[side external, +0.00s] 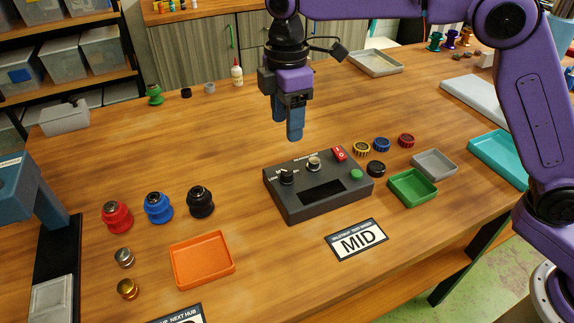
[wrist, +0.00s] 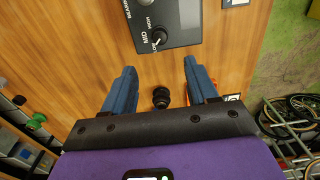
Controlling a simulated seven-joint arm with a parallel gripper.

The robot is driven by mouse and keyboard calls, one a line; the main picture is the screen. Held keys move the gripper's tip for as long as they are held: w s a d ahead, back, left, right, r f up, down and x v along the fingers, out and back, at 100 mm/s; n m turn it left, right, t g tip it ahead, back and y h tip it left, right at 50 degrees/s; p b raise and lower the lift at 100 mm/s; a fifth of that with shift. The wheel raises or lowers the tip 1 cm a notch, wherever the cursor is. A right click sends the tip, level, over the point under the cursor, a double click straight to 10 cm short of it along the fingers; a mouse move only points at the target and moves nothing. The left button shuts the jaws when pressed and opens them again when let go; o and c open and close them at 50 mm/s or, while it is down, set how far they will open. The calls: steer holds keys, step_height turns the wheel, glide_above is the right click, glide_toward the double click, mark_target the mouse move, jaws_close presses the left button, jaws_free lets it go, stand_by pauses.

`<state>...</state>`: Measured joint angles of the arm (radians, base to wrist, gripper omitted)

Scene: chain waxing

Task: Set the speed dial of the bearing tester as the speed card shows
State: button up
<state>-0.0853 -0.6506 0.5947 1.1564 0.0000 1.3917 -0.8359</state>
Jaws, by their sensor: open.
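The bearing tester (side external: 333,203) is a dark grey box on the bench, with a black display, a red switch and a green button. Its black speed dial (side external: 287,176) is at the left of the top face, beside a metal post. The dial also shows in the wrist view (wrist: 158,38) with a pale mark; which label it points at is too small to tell. The speed card (side external: 357,240) lies in front of the tester and reads MID. My gripper (side external: 295,136) is open and empty above and behind the tester, apart from the dial; both fingers show in the wrist view (wrist: 160,66).
Red, blue and black hubs (side external: 200,203) stand left of the tester, near an orange tray (side external: 202,260). Ringed caps (side external: 381,145), a green tray (side external: 412,188) and a grey tray (side external: 434,164) are to its right. Another card (side external: 178,315) is cut off in front.

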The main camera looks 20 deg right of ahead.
mark_target(287, 171)
step_height(287, 171, down, 12)
steer(key=shift+f, duration=0.1)
stand_by(0.5)
steer(key=c, duration=1.1)
